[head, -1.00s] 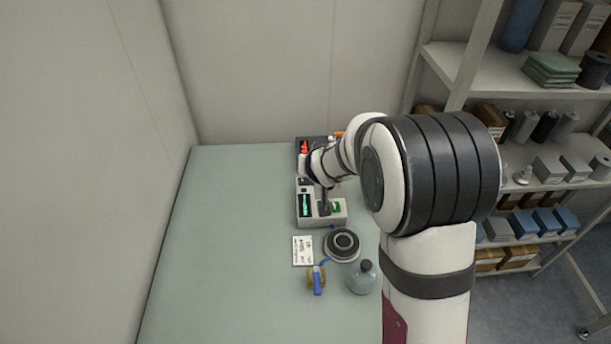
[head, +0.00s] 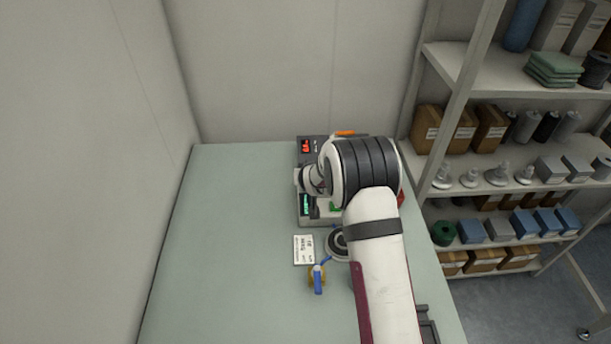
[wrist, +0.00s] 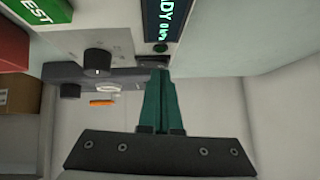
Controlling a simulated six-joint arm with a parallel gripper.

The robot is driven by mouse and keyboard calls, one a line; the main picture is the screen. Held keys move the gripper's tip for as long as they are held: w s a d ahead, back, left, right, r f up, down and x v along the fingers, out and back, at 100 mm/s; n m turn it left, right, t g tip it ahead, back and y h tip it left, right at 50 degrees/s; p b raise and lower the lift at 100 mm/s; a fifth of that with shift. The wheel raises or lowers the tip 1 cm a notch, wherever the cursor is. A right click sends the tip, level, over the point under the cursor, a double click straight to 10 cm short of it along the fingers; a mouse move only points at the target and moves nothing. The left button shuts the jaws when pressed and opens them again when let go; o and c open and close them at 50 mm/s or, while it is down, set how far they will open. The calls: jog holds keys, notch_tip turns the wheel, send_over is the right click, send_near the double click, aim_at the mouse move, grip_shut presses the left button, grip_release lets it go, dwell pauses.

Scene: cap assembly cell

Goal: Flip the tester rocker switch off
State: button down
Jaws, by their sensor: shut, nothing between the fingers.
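The tester (head: 305,221) is a pale box on the bench with a lit display and a green button; my arm covers part of it in the head view. In the wrist view its panel (wrist: 130,25) shows a display reading "READY" in part, a green TEST button (wrist: 38,8) and a small dark round part (wrist: 160,47) below the display. My gripper (wrist: 160,72) is shut and empty, its green fingertips at the panel's edge near that part. I cannot tell whether they touch it. I cannot make out the rocker switch or its position. In the head view the fingertips are hidden.
A dark unit (head: 305,158) with a red display stands behind the tester. A white card (head: 303,249), a round dark-topped part (head: 335,244) and a blue-handled tool (head: 318,280) lie in front. The bench's left side (head: 230,230) is clear. Stocked shelving (head: 470,58) stands right.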

jog(key=shift+a+f, duration=0.1)
jog(key=shift+f, duration=0.15)
jog(key=shift+d+r, duration=0.1)
jog(key=shift+d, duration=0.7)
jog(key=r, duration=0.3)
jog(key=shift+d+r, duration=0.2)
jog(key=shift+r, duration=0.1)
jog(key=v, duration=1)
jog(key=shift+r, duration=0.25)
jog(key=shift+d, duration=0.1)
